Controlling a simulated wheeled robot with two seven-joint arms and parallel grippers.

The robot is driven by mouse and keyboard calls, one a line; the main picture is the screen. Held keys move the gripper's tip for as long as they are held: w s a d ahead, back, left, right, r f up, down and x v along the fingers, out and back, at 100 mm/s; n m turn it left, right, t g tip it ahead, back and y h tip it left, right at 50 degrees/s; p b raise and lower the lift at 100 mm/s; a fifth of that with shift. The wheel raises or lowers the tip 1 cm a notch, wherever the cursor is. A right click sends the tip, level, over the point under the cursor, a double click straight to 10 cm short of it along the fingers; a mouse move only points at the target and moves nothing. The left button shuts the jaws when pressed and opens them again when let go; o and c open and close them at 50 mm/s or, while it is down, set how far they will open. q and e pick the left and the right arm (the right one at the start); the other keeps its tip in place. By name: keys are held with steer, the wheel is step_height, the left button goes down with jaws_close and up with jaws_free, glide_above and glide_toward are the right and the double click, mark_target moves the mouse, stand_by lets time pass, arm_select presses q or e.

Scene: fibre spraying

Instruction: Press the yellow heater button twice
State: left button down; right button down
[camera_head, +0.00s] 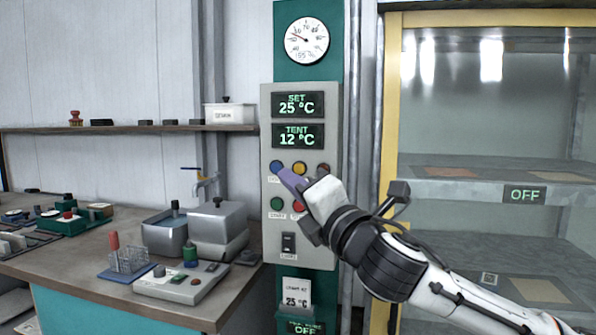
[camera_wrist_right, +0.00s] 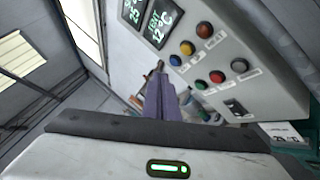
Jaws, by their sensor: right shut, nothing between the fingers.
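The yellow button (camera_head: 299,168) is in the middle of the upper button row on the grey control panel (camera_head: 268,130), between a blue button (camera_head: 276,167) and a red one. It also shows in the right wrist view (camera_wrist_right: 187,47). My right gripper (camera_head: 279,172) is shut and empty, its purple fingers pointing up and left. In the head view its tips overlap the panel just below the blue button. In the right wrist view the fingertips (camera_wrist_right: 160,72) appear beside the panel, apart from the yellow button. My left gripper is not in view.
The displays read SET 25 °C (camera_head: 298,106) and TENT 12 °C (camera_head: 298,135). Green (camera_head: 277,204) and red buttons and a switch (camera_head: 288,243) sit lower. A cluttered workbench (camera_head: 70,265) stands left; a yellow-framed cabinet (camera_head: 392,100) with an OFF sign stands right.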

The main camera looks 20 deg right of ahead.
steer(key=s+a+f+m+g, duration=0.2)
steer(key=f+m, duration=0.2)
steer(key=f, duration=0.9)
steer(key=s+a+f+m+g+y, duration=0.1)
steer(key=s+a+f+m+g, duration=0.2)
steer(key=f, duration=0.9)
steer(key=s+a+f+m+g, duration=0.15)
steer(key=f+m, duration=0.35)
steer(key=f, duration=0.8)
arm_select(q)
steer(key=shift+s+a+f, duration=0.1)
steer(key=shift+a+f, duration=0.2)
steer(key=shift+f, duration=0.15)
arm_select(e)
steer(key=s+d+f+m+g+h, duration=0.1)
steer(key=s+f+m, duration=0.5)
steer(key=s+f, duration=0.6)
steer(key=s+d+f+m+g+h, duration=0.1)
steer(key=s+d+f+m+g, duration=0.2)
steer(key=s+f, duration=0.9)
steer(key=s+m+g, duration=0.1)
steer(key=s+m, duration=0.1)
steer(key=m, duration=0.1)
steer(key=shift+s+f, duration=0.2)
steer(key=shift+f, duration=0.05)
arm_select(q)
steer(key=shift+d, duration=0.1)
arm_select(e)
steer(key=shift+d, duration=0.1)
